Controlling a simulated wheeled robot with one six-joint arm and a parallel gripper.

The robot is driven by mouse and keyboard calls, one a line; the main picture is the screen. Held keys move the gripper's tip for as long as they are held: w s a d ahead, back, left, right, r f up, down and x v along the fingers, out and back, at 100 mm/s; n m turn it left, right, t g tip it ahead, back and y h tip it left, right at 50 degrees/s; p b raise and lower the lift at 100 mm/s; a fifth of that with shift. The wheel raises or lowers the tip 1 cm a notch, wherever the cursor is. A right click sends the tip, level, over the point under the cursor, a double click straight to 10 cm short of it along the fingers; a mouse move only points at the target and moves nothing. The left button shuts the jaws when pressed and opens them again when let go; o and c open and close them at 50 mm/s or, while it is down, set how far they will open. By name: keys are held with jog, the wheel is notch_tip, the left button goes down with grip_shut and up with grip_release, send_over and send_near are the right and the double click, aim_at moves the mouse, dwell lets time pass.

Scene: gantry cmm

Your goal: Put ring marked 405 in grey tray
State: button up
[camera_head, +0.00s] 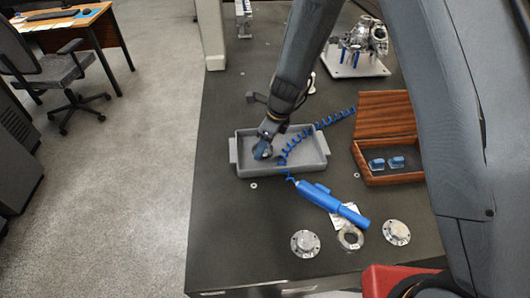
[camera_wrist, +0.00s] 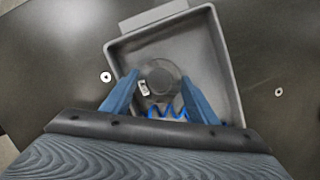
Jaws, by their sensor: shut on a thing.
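My gripper (camera_head: 262,152) reaches down into the grey tray (camera_head: 239,170), over its left half. In the wrist view my gripper (camera_wrist: 160,88) has its blue fingers on either side of a round grey ring (camera_wrist: 166,67), shut on it. A small white label shows on the ring's left side; its marking is too small to read. I cannot tell whether the ring touches the tray floor. The tray (camera_wrist: 228,62) surrounds it in the wrist view.
A coiled blue cord (camera_head: 335,117) crosses the tray's right part to a blue tool (camera_head: 330,200). Two flanged discs (camera_head: 305,243) (camera_head: 397,232) and another ring (camera_head: 350,237) lie in front. An open wooden box (camera_head: 397,178) stands right, a metal casting (camera_head: 362,40) behind.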

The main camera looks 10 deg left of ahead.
jog(key=shift+f, duration=1.75)
jog(key=shift+f, duration=0.15)
jog(key=o, duration=1.4)
jog(key=v, duration=1.2)
jog(key=shift+b, duration=0.35)
jog(key=shift+d+r, duration=0.1)
jog(key=shift+r, duration=0.1)
